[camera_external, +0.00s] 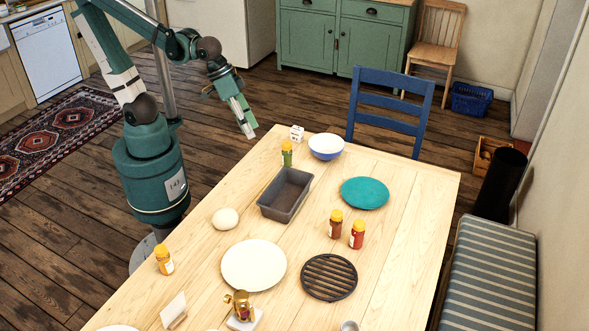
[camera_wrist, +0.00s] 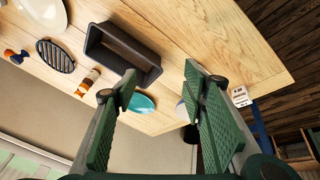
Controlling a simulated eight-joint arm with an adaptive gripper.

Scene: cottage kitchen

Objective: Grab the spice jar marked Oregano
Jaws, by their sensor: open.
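Several spice jars with yellow-orange caps stand on the table; their labels are too small to read, so I cannot tell which says Oregano. A jar with green contents (camera_external: 287,155) stands behind the loaf tin. A brown-red jar (camera_external: 335,224) and a red jar (camera_external: 357,236) stand side by side at the right. A jar with a yellowish body (camera_external: 164,260) stands near the left edge. My gripper (camera_external: 245,120) is open and empty, up and left of the green jar. In the wrist view its fingers (camera_wrist: 160,78) are wide apart, and I cannot make out the green jar there.
A dark loaf tin (camera_external: 285,195) stands just in front of the green jar. A white-blue bowl (camera_external: 326,147) and a small white block (camera_external: 296,133) are close to it.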

